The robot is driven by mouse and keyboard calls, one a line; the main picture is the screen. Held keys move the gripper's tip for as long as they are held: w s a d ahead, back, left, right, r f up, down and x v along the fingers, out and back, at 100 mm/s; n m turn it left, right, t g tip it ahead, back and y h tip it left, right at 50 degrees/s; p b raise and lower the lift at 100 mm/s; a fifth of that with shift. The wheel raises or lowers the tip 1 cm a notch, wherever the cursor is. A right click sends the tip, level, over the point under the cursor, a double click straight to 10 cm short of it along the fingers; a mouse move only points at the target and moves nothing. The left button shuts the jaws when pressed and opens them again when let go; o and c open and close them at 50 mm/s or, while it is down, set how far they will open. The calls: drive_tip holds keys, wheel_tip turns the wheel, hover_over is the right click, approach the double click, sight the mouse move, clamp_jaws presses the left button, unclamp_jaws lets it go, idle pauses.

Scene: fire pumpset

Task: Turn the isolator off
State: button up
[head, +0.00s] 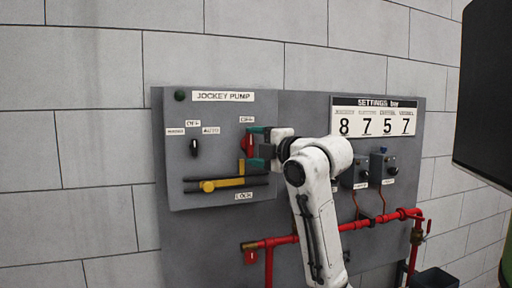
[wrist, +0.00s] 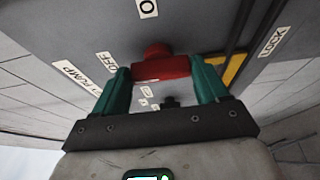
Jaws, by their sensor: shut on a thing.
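The isolator is a red handle (head: 247,144) on the grey jockey pump panel (head: 215,135), under an OFF label (head: 246,119). It looks upright in the head view. In the wrist view the red handle (wrist: 161,67) spans the space between my green fingertips. My gripper (head: 256,147) is shut on it, one finger above and one below in the head view. The fingers hide part of the handle and its surroundings. A yellow lock bar (head: 228,183) with a round knob sits just below, above the LOCK label (head: 244,196); its upright end is close to the lower finger.
A black selector switch (head: 194,147) is left of the isolator. A settings board (head: 375,116) reading 8 7 5 7 and two small gauge boxes (head: 382,166) are to the right. Red pipes (head: 375,220) run below. A dark screen-like slab (head: 487,90) stands at far right.

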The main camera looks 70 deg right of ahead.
drive_tip(key=o, duration=1.1)
drive_tip(key=shift+c, duration=0.2)
drive_tip(key=b+v, duration=0.2)
drive_tip(key=v, duration=0.8)
drive_tip(key=shift+s+a, duration=0.2)
drive_tip(key=shift+s, duration=0.1)
